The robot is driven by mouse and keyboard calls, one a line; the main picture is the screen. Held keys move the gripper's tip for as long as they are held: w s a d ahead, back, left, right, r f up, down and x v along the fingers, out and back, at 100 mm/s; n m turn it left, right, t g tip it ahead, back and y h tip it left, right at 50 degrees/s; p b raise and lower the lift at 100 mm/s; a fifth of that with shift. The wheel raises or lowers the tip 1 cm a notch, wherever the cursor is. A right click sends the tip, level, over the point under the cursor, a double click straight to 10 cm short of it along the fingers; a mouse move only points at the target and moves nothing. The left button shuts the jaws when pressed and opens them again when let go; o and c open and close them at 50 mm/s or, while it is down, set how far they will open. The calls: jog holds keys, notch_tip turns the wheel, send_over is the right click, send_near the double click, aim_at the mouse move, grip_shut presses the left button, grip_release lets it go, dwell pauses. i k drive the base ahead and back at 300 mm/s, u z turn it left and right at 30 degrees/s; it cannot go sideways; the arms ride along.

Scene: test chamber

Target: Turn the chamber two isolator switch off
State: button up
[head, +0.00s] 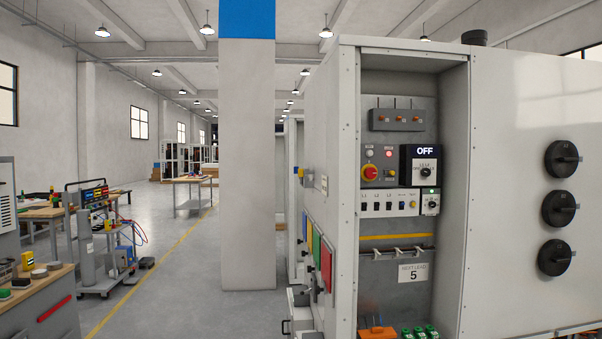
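A grey cabinet with an open front bay (400,215) stands at the right. A smaller white unit with a black knob and a green light (431,203) sits below. Three black rotary handles (562,159) are stacked on the cabinet's right-hand face. I cannot read any label that names chamber two, so I cannot tell which switch is its isolator. My gripper is not in view.
A grey pillar with a blue top (247,160) stands left of the cabinet. A trolley with instruments (100,235) and a workbench (38,290) are at the left. An orange item (378,333) shows low in the bay.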

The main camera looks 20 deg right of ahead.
aim_at(370, 172)
jog(key=z, duration=0.7)
jog(key=k, duration=1.05)
jog(key=z, duration=0.75)
jog(key=i, duration=1.5)
jog(key=u, duration=0.9)
jog(key=k, duration=0.7)
jog(key=u, duration=0.4)
jog(key=i, duration=0.2)
jog(key=z, duration=0.3)
